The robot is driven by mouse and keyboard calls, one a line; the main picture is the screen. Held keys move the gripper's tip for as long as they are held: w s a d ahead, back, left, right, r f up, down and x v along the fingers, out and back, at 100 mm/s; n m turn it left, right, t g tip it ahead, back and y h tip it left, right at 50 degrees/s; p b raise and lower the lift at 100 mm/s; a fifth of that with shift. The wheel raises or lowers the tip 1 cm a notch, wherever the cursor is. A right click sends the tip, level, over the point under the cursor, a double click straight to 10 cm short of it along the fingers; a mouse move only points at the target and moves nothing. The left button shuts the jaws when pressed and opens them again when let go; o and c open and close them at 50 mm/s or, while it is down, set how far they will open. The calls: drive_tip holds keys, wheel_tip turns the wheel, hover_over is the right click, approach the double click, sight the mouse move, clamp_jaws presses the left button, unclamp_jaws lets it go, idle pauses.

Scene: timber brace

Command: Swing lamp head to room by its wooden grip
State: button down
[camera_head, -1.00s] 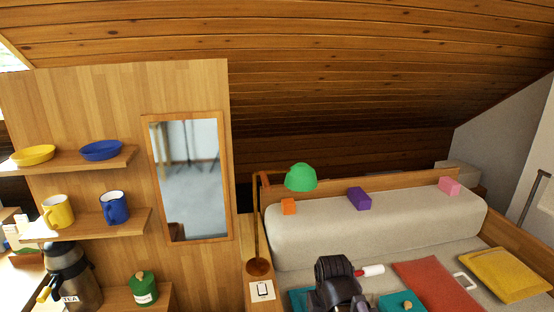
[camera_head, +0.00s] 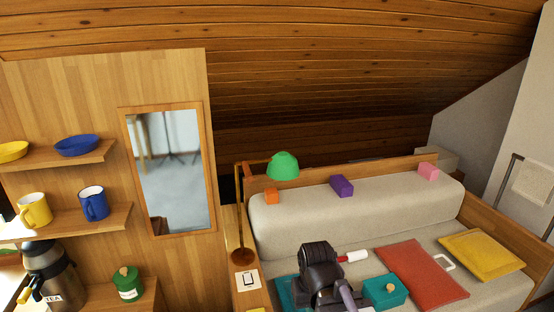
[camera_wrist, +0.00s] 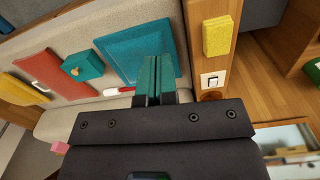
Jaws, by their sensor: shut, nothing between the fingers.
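The lamp stands at the left end of the sofa in the head view, with a green head (camera_head: 283,166) on a thin brown arm and post. Its head hangs in front of the sofa back's wooden rail. Its round brown base (camera_head: 242,257) sits on a narrow wooden ledge. I cannot clearly make out the wooden grip. In the wrist view my gripper (camera_wrist: 157,66) has its teal fingers together, empty, pointing over the sofa seat and ledge. The lamp head does not show there. In the head view my dark wrist is low over the seat, apart from the lamp head; the fingertips are hidden.
Orange (camera_head: 271,196), purple (camera_head: 342,186) and pink (camera_head: 428,171) blocks sit on the sofa's bolster. A teal box (camera_head: 385,291), red mat (camera_head: 423,273) and yellow cushion (camera_head: 482,252) lie on the seat. A mirror panel (camera_head: 168,170) and shelves stand left. The wooden ceiling slopes overhead.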

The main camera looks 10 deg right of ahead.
sight(249, 171)
drive_tip(key=c, duration=1.8)
unclamp_jaws()
